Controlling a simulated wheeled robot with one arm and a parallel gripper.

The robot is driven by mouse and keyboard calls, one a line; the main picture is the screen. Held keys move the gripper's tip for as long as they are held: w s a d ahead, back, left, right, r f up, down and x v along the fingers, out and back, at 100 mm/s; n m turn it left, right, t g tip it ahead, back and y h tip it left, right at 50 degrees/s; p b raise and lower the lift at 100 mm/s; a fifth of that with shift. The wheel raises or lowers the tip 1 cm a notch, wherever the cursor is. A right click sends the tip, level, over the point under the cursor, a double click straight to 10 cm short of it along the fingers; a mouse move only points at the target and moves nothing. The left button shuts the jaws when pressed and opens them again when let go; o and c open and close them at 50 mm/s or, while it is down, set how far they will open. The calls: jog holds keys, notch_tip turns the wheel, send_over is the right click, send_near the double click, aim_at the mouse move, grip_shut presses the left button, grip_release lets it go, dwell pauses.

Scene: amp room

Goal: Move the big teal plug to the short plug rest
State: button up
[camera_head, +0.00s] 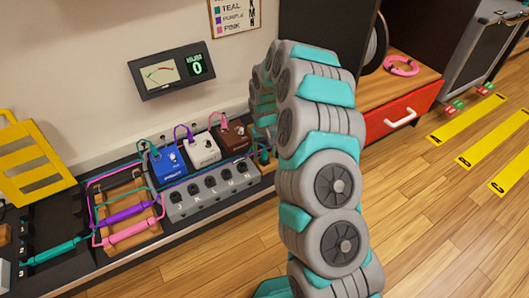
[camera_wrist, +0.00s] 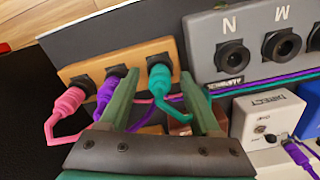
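In the wrist view, a teal plug (camera_wrist: 159,80) sits in the right-hand socket of a wooden block (camera_wrist: 140,54). My gripper (camera_wrist: 160,92) is open, with one green finger on each side of the teal plug; I cannot tell whether either finger touches it. A purple plug (camera_wrist: 107,88) and a pink plug (camera_wrist: 68,104) sit in the other sockets. In the head view, my arm hides most of the gripper and block. Another teal plug piece (camera_head: 50,251) lies on a black numbered stand (camera_head: 70,215) at left. I cannot tell which object is the short plug rest.
A wooden rack (camera_head: 110,182) holds purple (camera_head: 124,214) and pink (camera_head: 128,232) pieces. A grey socket box (camera_head: 215,193) stands beside the wooden block. Blue (camera_head: 166,163), white (camera_head: 203,149) and brown (camera_head: 234,138) pedals stand behind it. Cables cross the bench.

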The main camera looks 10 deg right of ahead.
jog(key=shift+r+p, duration=0.4)
jog(key=shift+r, duration=3.5)
